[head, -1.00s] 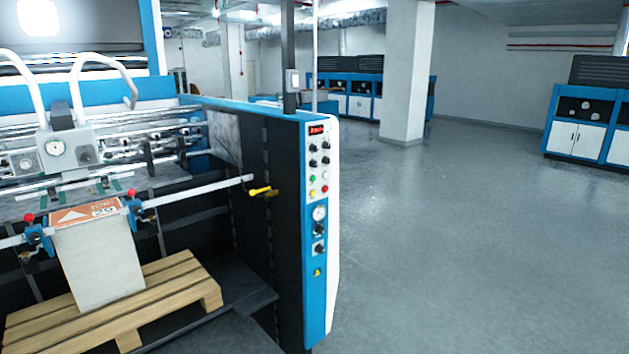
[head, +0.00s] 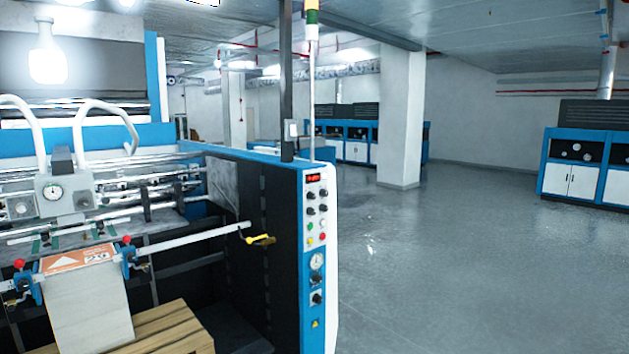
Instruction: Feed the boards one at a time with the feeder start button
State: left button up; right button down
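A stack of boards (head: 90,310) with an orange printed top sheet (head: 80,259) stands on a wooden pallet (head: 172,332) at the lower left, inside the feeder. The suction head (head: 62,195) with its white hoses is above and behind the stack. Neither of my grippers is in view.
A yellow-handled lever (head: 260,240) sticks out left of the panel. A signal tower (head: 312,25) rises above it. A white pillar (head: 402,100) and blue cabinets (head: 584,160) stand farther back. The grey floor (head: 450,270) to the right is clear.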

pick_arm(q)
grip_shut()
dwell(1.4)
